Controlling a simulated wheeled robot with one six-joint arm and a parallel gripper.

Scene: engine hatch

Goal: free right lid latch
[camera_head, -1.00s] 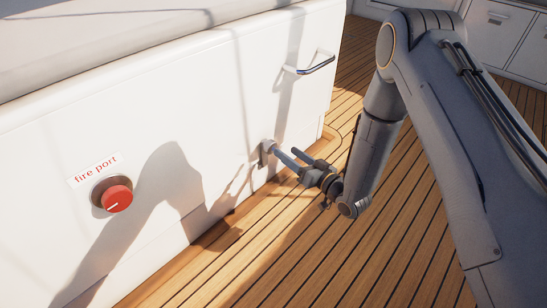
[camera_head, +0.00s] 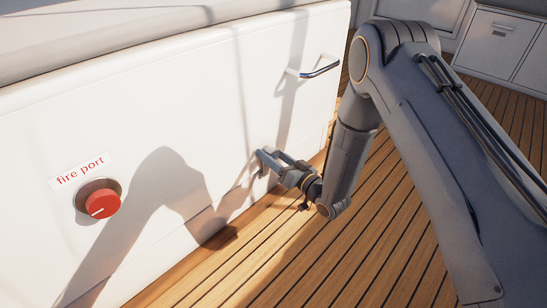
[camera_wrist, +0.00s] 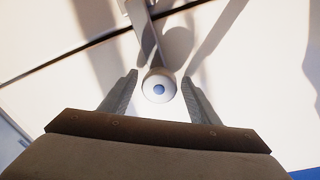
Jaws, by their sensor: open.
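The right lid latch (camera_wrist: 159,88) shows in the wrist view as a round pale hub with a blue centre. A grey bar (camera_wrist: 143,22) runs up from near it toward the picture's top edge. My gripper (camera_wrist: 159,78) is open, with one finger on each side of the hub and visible gaps. I cannot tell how deep the fingers reach around it. In the head view my gripper (camera_head: 270,161) is at the white panel, low and right of its middle. It hides most of the latch there.
The white hatch front (camera_head: 215,105) carries a chrome handle (camera_head: 320,69) above and right of my gripper. A red knob (camera_head: 103,203) under a "fire port" label (camera_head: 81,169) is at left. The wooden deck (camera_head: 390,220) is clear. White lockers (camera_head: 505,45) stand behind.

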